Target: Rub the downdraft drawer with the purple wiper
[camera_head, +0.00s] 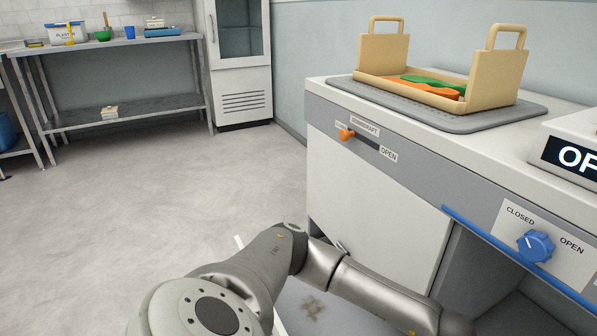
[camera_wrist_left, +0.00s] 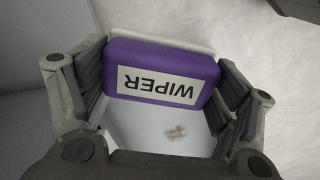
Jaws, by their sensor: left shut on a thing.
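The purple wiper (camera_wrist_left: 160,48), with a white label reading WIPER, is between the fingers of my left gripper (camera_wrist_left: 160,75) in the left wrist view. The gripper is shut on its two ends. The downdraft drawer (camera_head: 290,295) stands pulled out at the bottom of the head view, partly hidden by my left arm. Its grey floor carries a brownish smudge (camera_head: 312,307). The drawer also shows beyond the wiper in the left wrist view (camera_wrist_left: 140,125), with the smudge below the label. I cannot tell whether the wiper touches the drawer. My right gripper is not in view.
The white cabinet (camera_head: 375,215) has an orange slider (camera_head: 347,134) and a blue knob (camera_head: 536,246). A beige carrier (camera_head: 384,52) with orange and green insoles stands on a grey mat (camera_head: 345,84). A shelf table (camera_head: 120,50) stands far left. The floor between is clear.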

